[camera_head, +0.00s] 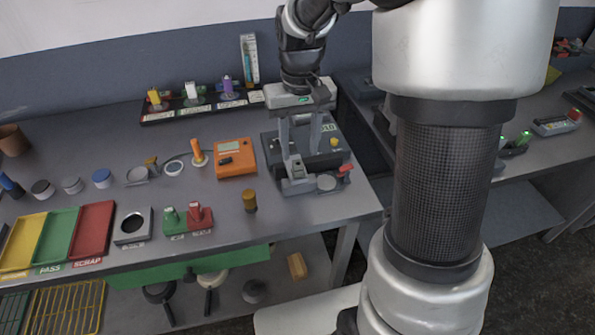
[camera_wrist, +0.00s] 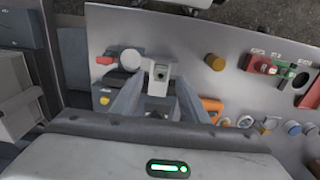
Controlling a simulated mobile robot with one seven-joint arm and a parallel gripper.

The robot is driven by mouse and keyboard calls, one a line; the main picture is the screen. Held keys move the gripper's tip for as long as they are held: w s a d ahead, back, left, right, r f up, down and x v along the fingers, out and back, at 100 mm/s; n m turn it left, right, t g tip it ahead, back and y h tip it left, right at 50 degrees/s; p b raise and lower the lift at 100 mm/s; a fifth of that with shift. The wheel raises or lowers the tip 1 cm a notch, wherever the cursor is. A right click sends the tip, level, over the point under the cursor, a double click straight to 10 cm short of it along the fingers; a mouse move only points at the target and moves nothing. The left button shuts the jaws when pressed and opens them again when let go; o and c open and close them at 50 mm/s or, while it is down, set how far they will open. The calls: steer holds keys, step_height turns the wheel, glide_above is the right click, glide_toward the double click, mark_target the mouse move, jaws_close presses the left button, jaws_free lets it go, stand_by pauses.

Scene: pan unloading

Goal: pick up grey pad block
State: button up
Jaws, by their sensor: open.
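A small light-grey block with a dark spot on its upper part, which looks like the grey pad block (camera_head: 296,172), stands at the front of a dark grey machine near the right end of the bench. In the wrist view the block (camera_wrist: 159,74) shows between and just beyond the fingertips. My gripper (camera_head: 301,156) points down over the block with its fingers apart. In the wrist view my gripper (camera_wrist: 158,88) is open with the block lined up between its fingers. I cannot tell whether a finger touches it.
The dark machine (camera_head: 271,147) sits close around the fingers. A grey disc (camera_head: 327,183) and a red-topped part (camera_head: 345,169) are right of the block. An orange box (camera_head: 235,158) and a brown cylinder (camera_head: 249,201) stand to the left. The bench edge is close in front.

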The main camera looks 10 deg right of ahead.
mark_target(299, 168)
steer(key=shift+w+a+f, duration=0.1)
steer(key=shift+f, duration=2.65)
jaws_close()
